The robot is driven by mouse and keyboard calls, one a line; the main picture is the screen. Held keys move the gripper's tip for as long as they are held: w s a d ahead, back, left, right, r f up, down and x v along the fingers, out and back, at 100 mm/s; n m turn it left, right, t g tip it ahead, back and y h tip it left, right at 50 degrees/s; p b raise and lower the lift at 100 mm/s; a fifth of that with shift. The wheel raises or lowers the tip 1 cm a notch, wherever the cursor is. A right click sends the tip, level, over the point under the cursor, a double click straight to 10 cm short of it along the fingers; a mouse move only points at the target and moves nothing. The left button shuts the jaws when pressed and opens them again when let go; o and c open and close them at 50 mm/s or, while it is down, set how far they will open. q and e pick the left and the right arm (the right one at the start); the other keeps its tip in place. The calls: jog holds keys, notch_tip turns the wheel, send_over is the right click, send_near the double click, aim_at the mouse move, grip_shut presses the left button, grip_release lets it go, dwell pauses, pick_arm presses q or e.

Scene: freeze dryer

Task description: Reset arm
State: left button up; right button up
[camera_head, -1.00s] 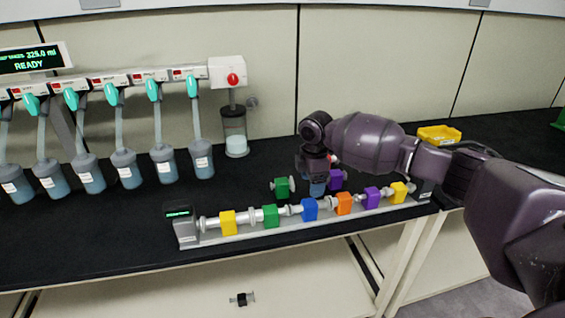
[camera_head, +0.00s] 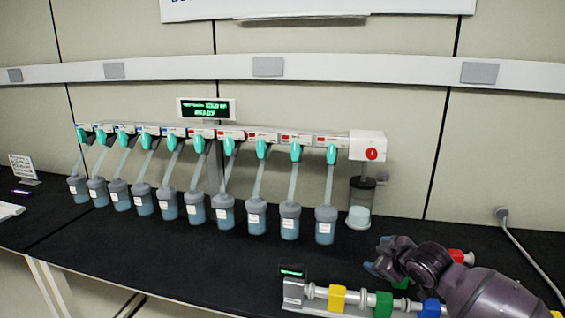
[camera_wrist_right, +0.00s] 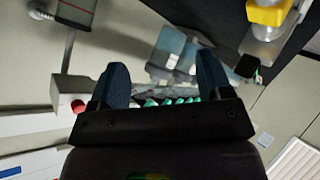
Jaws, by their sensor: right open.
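My right arm enters the head view from the lower right, bent over the black bench. The forearm hides the right part of the rack. My left gripper is not in view.
The freeze dryer manifold (camera_head: 230,135) has a row of hanging flasks and teal valves. A red-knobbed box (camera_head: 366,143) sits at its right end above a clear jar (camera_head: 360,200). The rack's yellow block (camera_head: 337,297) is near my gripper. The bench front (camera_head: 150,262) is clear.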

jog(key=s+d+f+m+h, duration=0.1)
jog(key=s+f+m, duration=0.2)
jog(key=s+f, duration=0.4)
jog(key=s+d+f+m+h, duration=0.1)
jog(key=s+f+m, duration=0.2)
jog(key=s+f, duration=0.4)
jog(key=s+d+f+m+h, duration=0.1)
jog(key=s+f+m, duration=0.3)
jog(key=s, duration=1.7)
notch_tip(320, 180, down, 4)
jog(key=shift+s+r+t+h, duration=0.1)
jog(key=shift+s+t+h, duration=0.2)
jog(key=shift+h, duration=0.1)
